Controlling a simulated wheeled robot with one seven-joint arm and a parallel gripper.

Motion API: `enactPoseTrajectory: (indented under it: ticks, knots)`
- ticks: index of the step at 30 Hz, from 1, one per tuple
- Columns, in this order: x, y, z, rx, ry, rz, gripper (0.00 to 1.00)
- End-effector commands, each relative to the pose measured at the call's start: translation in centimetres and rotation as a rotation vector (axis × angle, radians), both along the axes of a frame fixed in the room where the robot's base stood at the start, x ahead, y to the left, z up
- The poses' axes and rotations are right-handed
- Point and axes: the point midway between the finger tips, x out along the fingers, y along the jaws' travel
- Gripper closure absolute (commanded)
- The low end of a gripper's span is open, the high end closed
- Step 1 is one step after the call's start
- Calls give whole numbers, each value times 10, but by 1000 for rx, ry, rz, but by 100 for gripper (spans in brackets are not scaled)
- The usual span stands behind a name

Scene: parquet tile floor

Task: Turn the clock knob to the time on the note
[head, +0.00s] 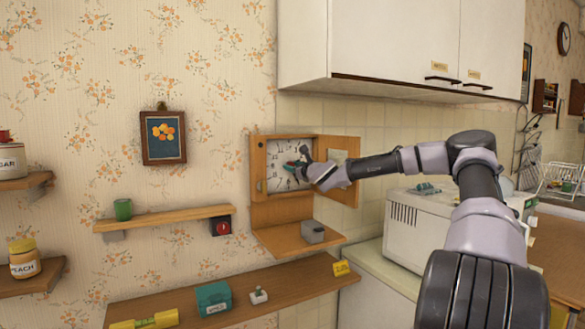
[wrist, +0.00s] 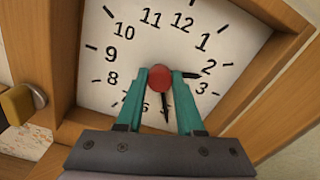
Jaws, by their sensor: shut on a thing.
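The clock (head: 285,155) has a white face in an open wooden wall cabinet. In the wrist view its face (wrist: 145,45) appears slightly rotated, with black numerals. The round red knob (wrist: 160,78) is at the face's centre. My gripper (wrist: 160,80) has its teal fingers closed on either side of the knob; it also shows in the head view (head: 297,165). A short black hand points right, near the 2. Another hand points down, around the 5 or 6, partly hidden by my fingers. A pale paper (head: 338,157) is on the open door's inner side; its writing is unreadable.
The cabinet door (head: 349,180) stands open on the right, close to my arm. A wooden shelf (head: 290,240) with a grey box (head: 312,231) is below the clock. A white microwave-like appliance (head: 410,225) stands under my arm. White cupboards (head: 390,45) hang above.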

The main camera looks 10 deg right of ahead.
Motion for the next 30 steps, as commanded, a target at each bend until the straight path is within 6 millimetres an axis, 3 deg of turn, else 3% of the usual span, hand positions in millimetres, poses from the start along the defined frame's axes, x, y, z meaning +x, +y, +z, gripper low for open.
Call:
enactPoseTrajectory:
  ticks: [5, 6, 8, 9, 20, 30]
  knots:
    - [0, -1, -1, 0, 3, -2, 100]
    - [0, -1, -1, -1, 2, -2, 60]
    - [0, -1, -1, -1, 2, -2, 37]
    - [0, -1, -1, -1, 2, -1, 34]
    - [-4, -2, -1, -1, 1, 0, 34]
    - [-62, -22, -1, 0, 2, -1, 34]
